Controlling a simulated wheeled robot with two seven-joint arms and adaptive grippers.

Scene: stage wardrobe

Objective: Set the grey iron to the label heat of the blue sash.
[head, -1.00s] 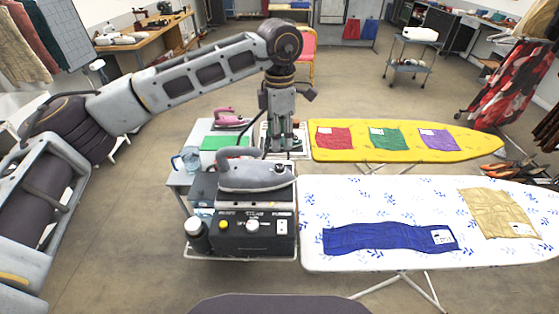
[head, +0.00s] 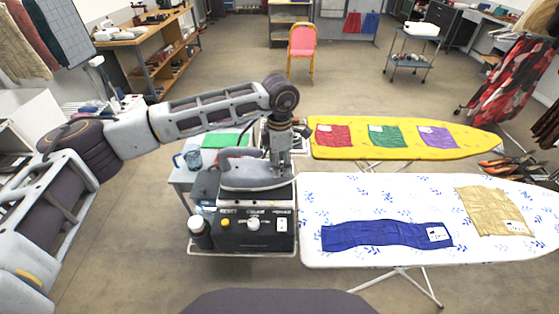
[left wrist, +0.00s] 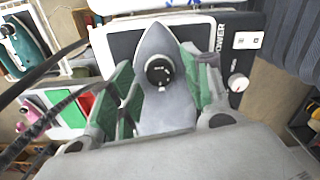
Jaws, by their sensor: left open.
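The grey iron (head: 250,176) sits on top of the black steam station (head: 240,232). My left gripper (head: 277,168) points down over the right part of the iron. In the left wrist view the iron's round black dial (left wrist: 159,71) shows between my open left gripper's green-padded fingers (left wrist: 160,92), with space on both sides. Its small marks are too blurred to read. The blue sash (head: 375,234) lies flat on the white, blue-patterned ironing board (head: 340,198). Its white label (head: 438,234) is at the right end and too small to read. My right gripper is not seen.
A yellow ironing board (head: 345,155) behind holds red, green and purple cloths. A tan cloth (head: 494,211) lies right of the sash. A blue-tinted jug (head: 189,157) stands left of the iron. The station's front has a white knob (head: 253,223) and a yellow button (head: 225,224).

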